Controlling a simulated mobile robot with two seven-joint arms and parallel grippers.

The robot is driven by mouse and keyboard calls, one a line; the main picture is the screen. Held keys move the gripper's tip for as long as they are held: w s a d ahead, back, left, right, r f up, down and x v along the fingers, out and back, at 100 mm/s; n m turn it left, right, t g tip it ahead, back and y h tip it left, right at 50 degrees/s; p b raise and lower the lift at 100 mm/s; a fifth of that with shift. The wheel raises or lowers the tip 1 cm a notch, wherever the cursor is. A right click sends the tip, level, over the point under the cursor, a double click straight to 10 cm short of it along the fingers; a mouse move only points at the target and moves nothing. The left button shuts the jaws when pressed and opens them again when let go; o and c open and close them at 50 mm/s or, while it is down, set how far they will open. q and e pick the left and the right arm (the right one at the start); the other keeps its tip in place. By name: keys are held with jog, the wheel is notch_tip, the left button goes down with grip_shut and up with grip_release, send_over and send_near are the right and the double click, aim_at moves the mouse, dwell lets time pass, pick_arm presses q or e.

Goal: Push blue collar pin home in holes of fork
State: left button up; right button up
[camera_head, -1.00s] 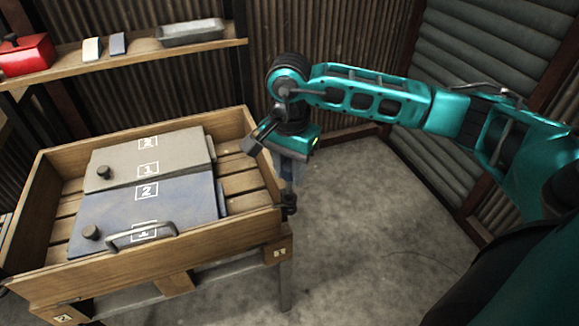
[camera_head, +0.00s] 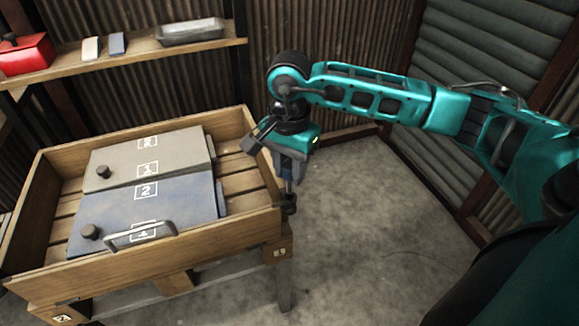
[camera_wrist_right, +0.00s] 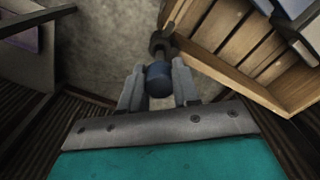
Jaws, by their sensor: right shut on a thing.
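My right gripper (camera_head: 289,180) points down beside the crate's right front corner, above the dark fork (camera_head: 289,204) fixed there. In the right wrist view its two grey fingers (camera_wrist_right: 158,88) are shut on the blue collar pin (camera_wrist_right: 158,79), whose rounded blue part shows between them. The dark fork (camera_wrist_right: 163,43) is just beyond the pin in that view. In the head view a thin grey pin shaft shows between fingertips and fork. I cannot tell how deep the pin sits in the holes. My left gripper is not in view.
The wooden crate (camera_head: 150,262) holds two numbered flat panels, a grey one (camera_head: 130,158) and a blue one (camera_head: 185,195), with knobs and a handle. A shelf (camera_head: 135,50) behind carries a red box (camera_head: 25,55) and a metal tray (camera_head: 190,30). The floor at right is clear.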

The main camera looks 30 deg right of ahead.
aim_at(290, 192)
jog(key=shift+f+b, duration=0.5)
jog(key=shift+b, duration=0.15)
dwell(0.7)
jog(key=shift+b, duration=0.3)
dwell(1.3)
jog(key=shift+f+b, duration=0.7)
dwell(0.4)
dwell(1.4)
jog(key=shift+f+b, duration=0.65)
jog(key=shift+b, duration=0.2)
dwell(0.4)
jog(key=shift+b, duration=0.3)
dwell(1.0)
